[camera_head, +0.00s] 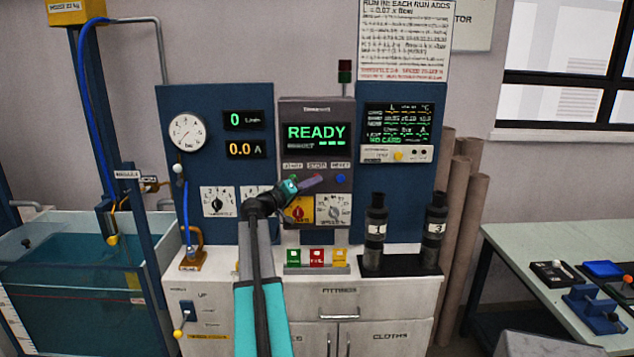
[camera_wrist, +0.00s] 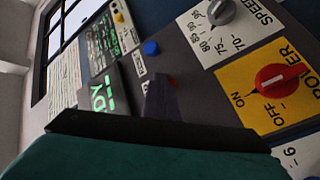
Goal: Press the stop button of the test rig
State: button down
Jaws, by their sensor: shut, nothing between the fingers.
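The test rig's grey control panel (camera_head: 290,115) stands at the centre with a green READY display (camera_head: 316,133). Below the display is a row labelled START, STOP and RESET. In the head view my gripper (camera_head: 316,180) reaches in front of this row and covers the stop button.
Below the buttons are the yellow power switch plate (camera_wrist: 245,90) with a red knob (camera_wrist: 280,80) and the speed dial (camera_head: 334,210). Two dark pump tubes (camera_head: 375,235) (camera_head: 433,235) stand on the cabinet at right. A water tank (camera_head: 60,260) is at left, a table (camera_head: 540,250) at right.

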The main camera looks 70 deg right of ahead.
jog(key=shift+w+d+r, duration=0.1)
jog(key=shift+r, duration=0.2)
jog(key=a, duration=0.1)
jog(key=s+a+b, duration=0.1)
jog(key=a, duration=0.1)
jog(key=s+a+b, duration=0.1)
jog(key=a, duration=0.1)
jog(key=shift+s+a+f, duration=0.1)
jog(key=shift+a+f, duration=0.15)
jog(key=shift+f, duration=0.1)
dwell(0.9)
